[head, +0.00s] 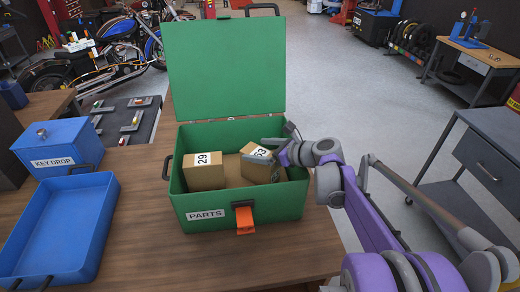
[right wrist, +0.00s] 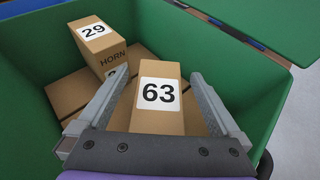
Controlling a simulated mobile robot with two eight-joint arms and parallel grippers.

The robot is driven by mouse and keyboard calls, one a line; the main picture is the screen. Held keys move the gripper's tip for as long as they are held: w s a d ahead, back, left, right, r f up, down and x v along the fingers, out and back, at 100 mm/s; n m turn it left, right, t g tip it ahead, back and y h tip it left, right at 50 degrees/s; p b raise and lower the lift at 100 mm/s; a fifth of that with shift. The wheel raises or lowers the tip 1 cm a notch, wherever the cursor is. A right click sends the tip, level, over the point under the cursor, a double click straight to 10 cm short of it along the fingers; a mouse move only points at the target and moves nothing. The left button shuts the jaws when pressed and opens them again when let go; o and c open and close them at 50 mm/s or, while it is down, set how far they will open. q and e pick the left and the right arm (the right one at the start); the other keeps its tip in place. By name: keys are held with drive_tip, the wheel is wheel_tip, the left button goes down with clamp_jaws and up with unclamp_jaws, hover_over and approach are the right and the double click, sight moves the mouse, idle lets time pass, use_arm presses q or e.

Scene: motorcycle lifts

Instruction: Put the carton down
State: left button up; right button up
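The carton marked 63 (head: 258,172) is inside the open green PARTS box (head: 270,217), at its right side. It also shows in the right wrist view (right wrist: 158,118), between my fingers. My right gripper (head: 264,148) reaches into the box from the right, over this carton. In the right wrist view its two fingers (right wrist: 158,80) are spread, with a narrow gap on each side of the carton. A second carton marked 29 (head: 204,172) stands to the left in the box. Flat brown cartons (right wrist: 82,88) lie beneath them. My left gripper is not in view.
The box stands on a wooden bench (head: 130,235) with its lid (head: 225,70) raised behind. A blue KEY DROP box (head: 58,148) and an empty blue tray (head: 85,222) are to the left. A grey metal cart (head: 485,150) stands at the right, across open floor.

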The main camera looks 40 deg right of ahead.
drive_tip(key=shift+r, duration=0.2)
drive_tip(key=v, duration=1.2)
drive_tip(key=shift+r, duration=0.45)
